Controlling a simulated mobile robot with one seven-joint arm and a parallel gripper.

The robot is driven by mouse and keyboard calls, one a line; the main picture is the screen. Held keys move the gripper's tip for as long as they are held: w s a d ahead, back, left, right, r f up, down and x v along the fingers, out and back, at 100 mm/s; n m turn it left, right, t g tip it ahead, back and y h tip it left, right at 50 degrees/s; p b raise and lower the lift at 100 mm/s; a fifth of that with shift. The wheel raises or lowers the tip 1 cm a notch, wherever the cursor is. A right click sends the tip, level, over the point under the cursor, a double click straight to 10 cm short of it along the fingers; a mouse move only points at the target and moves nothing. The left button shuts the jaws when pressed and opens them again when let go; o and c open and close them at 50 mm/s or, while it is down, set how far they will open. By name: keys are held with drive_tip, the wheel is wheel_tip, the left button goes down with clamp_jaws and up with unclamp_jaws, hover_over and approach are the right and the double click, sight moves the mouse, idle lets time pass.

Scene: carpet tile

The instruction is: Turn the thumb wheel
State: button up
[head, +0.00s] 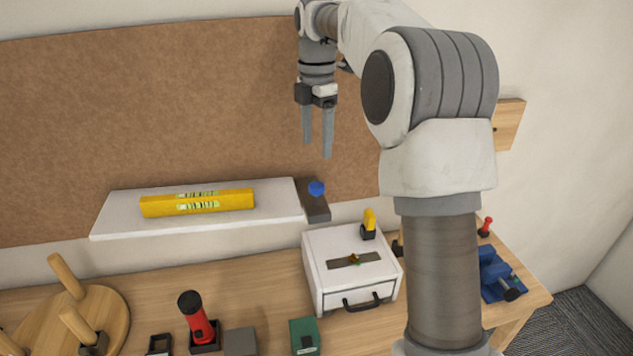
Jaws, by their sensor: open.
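My gripper (317,148) is open and empty, its two grey fingers pointing down in front of the brown board. It appears above a blue round knob (316,187) on a dark grey block (313,205) at the shelf's right end, apart from it. I cannot tell for sure which part is the thumb wheel. A white box (325,278) below has a dark slotted plate (338,263) on top with a small coloured piece (355,259) in it.
A white shelf (118,213) holds a yellow spirit level (197,202). On the wooden bench stand a round wooden piece with pegs (113,300), a red-and-black handle (196,318), a green block (304,335) and a blue vise-like tool (497,275). My arm hides part of the bench.

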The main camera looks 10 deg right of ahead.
sight(317, 185)
wheel_tip(317, 185, down, 10)
drive_tip(key=shift+f, duration=0.15)
idle(0.3)
clamp_jaws()
drive_tip(key=shift+m, duration=0.4)
